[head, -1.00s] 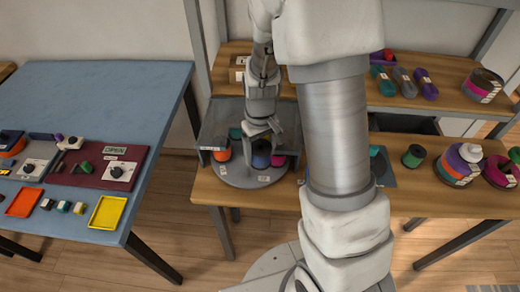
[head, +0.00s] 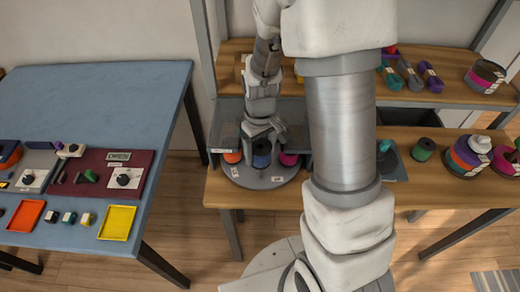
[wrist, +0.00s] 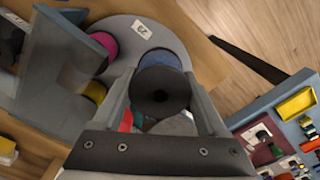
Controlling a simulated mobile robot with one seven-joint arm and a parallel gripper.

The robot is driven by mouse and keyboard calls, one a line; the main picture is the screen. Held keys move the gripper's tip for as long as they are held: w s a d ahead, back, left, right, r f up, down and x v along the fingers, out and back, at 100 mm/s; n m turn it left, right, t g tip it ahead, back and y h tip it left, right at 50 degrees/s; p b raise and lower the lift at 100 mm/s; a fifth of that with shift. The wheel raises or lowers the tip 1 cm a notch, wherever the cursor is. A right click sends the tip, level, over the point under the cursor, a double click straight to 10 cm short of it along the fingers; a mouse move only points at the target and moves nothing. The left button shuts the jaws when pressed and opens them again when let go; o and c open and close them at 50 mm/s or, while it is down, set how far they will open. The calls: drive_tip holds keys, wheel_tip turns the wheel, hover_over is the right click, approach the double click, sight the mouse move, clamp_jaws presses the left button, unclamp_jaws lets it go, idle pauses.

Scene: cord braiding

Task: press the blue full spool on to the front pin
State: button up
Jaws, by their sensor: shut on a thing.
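My gripper (head: 262,130) points down over the grey round turntable (head: 238,176) and is shut on the blue spool (head: 262,154). In the wrist view the spool (wrist: 160,58) sits between the two fingers, with its dark round top flange and centre hole facing the camera. It is at the front of the turntable, between an orange spool (head: 232,157) on the left and a pink spool (head: 288,159) on the right. The front pin is hidden under or inside the spool, and I cannot tell how far down the spool sits.
Grey panels (wrist: 58,75) stand around the turntable's back. A blue table (head: 110,95) with trays is at left, with a floor gap between.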

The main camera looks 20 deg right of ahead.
drive_tip(key=shift+f+b, duration=2.7)
drive_tip(key=shift+f, duration=0.8)
drive_tip(key=shift+f, duration=0.15)
drive_tip(key=o, duration=1.3)
drive_tip(key=shift+r+p, duration=2.1)
drive_tip(key=shift+r, duration=0.9)
